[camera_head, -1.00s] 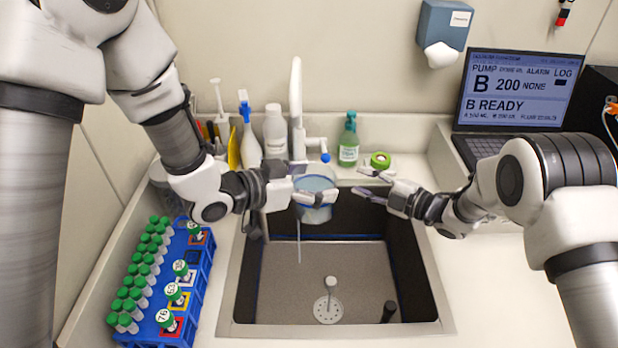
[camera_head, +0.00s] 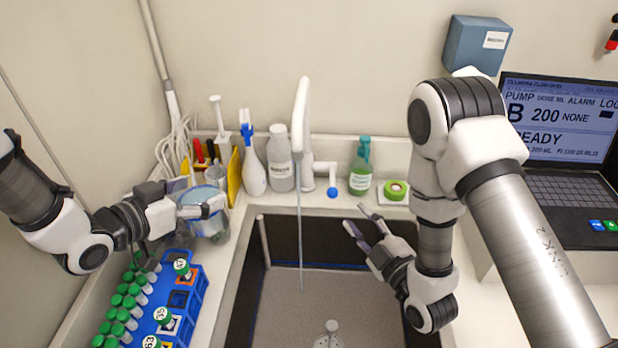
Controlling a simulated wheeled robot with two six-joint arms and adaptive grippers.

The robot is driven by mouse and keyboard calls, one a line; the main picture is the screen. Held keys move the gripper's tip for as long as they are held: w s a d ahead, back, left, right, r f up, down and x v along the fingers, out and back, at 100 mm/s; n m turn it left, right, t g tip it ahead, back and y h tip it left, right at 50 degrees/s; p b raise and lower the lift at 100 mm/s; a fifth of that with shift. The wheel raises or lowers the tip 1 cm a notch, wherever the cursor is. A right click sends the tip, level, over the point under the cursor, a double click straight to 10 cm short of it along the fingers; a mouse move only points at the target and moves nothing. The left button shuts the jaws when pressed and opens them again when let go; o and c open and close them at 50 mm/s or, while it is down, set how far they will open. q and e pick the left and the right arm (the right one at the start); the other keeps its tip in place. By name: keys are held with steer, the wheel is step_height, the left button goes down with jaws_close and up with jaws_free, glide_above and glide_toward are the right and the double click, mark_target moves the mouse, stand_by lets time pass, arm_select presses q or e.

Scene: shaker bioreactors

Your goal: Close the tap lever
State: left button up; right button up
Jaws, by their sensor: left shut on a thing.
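The white tap (camera_head: 302,115) stands behind the sink. A thin stream of water (camera_head: 300,245) runs from it into the sink. Its lever (camera_head: 333,185) sticks out to the right of the tap body and has a blue tip. My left gripper (camera_head: 204,208) is shut on a clear container (camera_head: 213,230), holding it left of the sink near the back. The fingers hide part of the container. My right gripper (camera_head: 360,220) is open and empty over the sink's back right part, in front of and slightly right of the lever, apart from it.
A white bottle (camera_head: 281,160) and a wash bottle (camera_head: 252,165) stand left of the tap. A green soap bottle (camera_head: 361,170) and green tape roll (camera_head: 396,188) stand right of the lever. A blue tube rack (camera_head: 190,300) is at the left; a laptop (camera_head: 560,140) is at the right.

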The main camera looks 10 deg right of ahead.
mark_target(332, 185)
arm_select(q)
steer(key=shift+s+r+p, duration=0.15)
steer(key=shift+r+p, duration=0.2)
steer(key=shift+r, duration=0.2)
steer(key=shift+s+r+p, duration=0.15)
steer(key=shift+r+p, duration=0.15)
steer(key=shift+r, duration=0.2)
steer(key=shift+w+r+p, duration=0.3)
steer(key=shift+r+p, duration=0.65)
steer(key=shift+p, duration=0.15)
arm_select(e)
steer(key=x, duration=1)
steer(key=shift+w+a, duration=0.15)
arm_select(q)
steer(key=shift+s+r, duration=0.1)
steer(key=shift+s, duration=0.05)
arm_select(e)
steer(key=shift+w+a, duration=0.1)
steer(key=shift+w, duration=0.25)
jaws_close()
